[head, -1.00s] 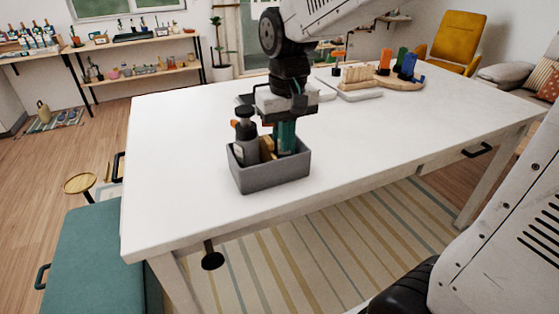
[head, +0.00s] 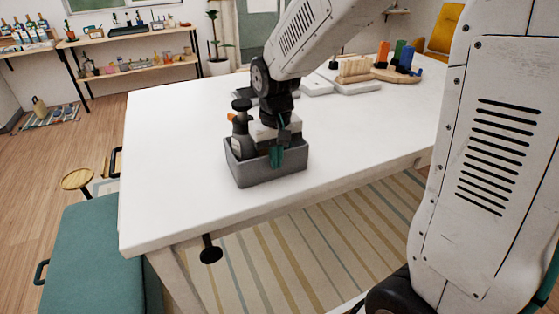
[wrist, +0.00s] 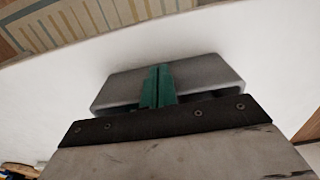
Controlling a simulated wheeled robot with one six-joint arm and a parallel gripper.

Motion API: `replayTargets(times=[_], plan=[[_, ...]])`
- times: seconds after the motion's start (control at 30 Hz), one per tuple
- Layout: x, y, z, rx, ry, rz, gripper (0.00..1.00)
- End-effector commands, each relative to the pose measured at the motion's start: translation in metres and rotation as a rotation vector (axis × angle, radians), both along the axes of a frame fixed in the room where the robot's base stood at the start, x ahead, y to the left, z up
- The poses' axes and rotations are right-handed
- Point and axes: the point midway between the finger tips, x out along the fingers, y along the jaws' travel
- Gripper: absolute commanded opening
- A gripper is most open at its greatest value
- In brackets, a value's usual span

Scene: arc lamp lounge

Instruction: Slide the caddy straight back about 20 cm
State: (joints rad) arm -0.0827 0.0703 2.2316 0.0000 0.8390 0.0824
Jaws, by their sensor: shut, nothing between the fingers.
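The caddy (head: 258,174) is a grey open box on the white table, near its front edge. A dark-topped spray bottle (head: 240,128) stands in its left part. My gripper (head: 276,164) is shut and empty, with its teal fingers pointing down. In the head view the fingers overlap the upper part of the caddy's near wall; I cannot tell whether they touch it. In the wrist view the shut fingers (wrist: 160,70) lie across the grey caddy wall (wrist: 205,72). My gripper and wrist hide much of the caddy's inside.
The white table (head: 185,130) is clear left of the caddy. Behind are pale trays (head: 318,86) and a wooden board (head: 400,73) with coloured items. A dark knob (head: 210,252) sits below the front edge. A teal bench (head: 85,255) stands at the left.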

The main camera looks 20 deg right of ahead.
Motion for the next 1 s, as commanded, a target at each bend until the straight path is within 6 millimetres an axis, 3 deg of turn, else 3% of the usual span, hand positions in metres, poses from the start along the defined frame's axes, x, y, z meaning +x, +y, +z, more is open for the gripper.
replayTargets(times=[0.37,0.47,1.0], plan=[[0.006,0.0,0.0,0.0,0.001,0.0,0.0],[0.025,0.0,0.0,0.0,0.001,-0.001,0.0],[0.177,0.0,-0.001,0.0,-0.001,-0.001,0.0]])
